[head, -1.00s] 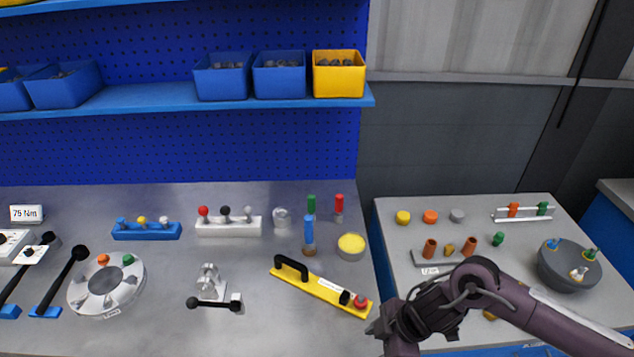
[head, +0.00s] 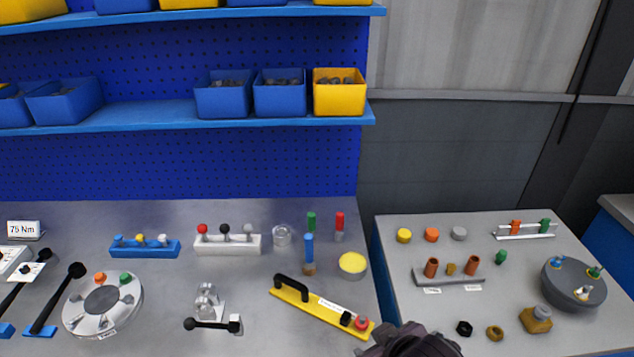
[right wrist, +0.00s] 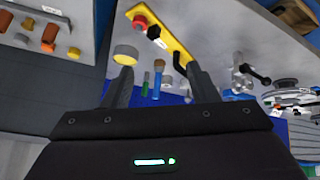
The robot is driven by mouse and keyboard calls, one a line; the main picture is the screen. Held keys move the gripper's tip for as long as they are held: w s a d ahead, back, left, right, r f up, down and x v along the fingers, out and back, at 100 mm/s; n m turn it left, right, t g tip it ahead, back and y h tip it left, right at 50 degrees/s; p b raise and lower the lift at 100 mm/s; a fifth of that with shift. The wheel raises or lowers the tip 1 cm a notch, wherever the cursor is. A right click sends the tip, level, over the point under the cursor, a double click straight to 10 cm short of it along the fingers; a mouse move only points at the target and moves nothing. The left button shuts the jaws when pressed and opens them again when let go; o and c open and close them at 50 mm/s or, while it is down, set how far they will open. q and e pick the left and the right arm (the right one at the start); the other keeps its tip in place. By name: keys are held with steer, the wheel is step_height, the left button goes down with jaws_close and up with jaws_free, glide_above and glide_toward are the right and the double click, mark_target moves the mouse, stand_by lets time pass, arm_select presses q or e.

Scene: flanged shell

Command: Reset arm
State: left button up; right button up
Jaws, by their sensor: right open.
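My right arm (head: 410,342) shows only as a dark part at the bottom edge of the head view, in front of the gap between the two tables. In the right wrist view my right gripper (right wrist: 160,78) has its two dark fingers spread with nothing held between them. The wrist view looks at the bench tilted over. A round silver flanged part (head: 85,322) with an orange and a green peg lies on the left bench. A dark grey round part (head: 560,294) with several coloured pegs stands on the right table. My left gripper is not in view.
A yellow bar with a black handle (head: 303,300) lies at the left bench's right side, nearest my arm. A yellow-topped cup (head: 352,265), a white block with knobs (head: 228,246) and a blue block (head: 145,249) stand behind.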

steer(key=s+d+f+m+g+h, duration=0.2)
steer(key=s+d+f+m+g, duration=0.25)
steer(key=s+d, duration=0.4)
step_height(320, 180, down, 33)
steer(key=s+b, duration=0.2)
steer(key=b, duration=0.2)
steer(key=s+d+f+g+b, duration=0.1)
steer(key=s+f, duration=0.8)
steer(key=s+d+f+b, duration=0.1)
steer(key=s+d+f, duration=0.1)
steer(key=s+f, duration=0.8)
steer(key=shift+s+d+f+g, duration=0.15)
steer(key=shift+d+f+g, duration=0.15)
steer(key=shift+g, duration=0.05)
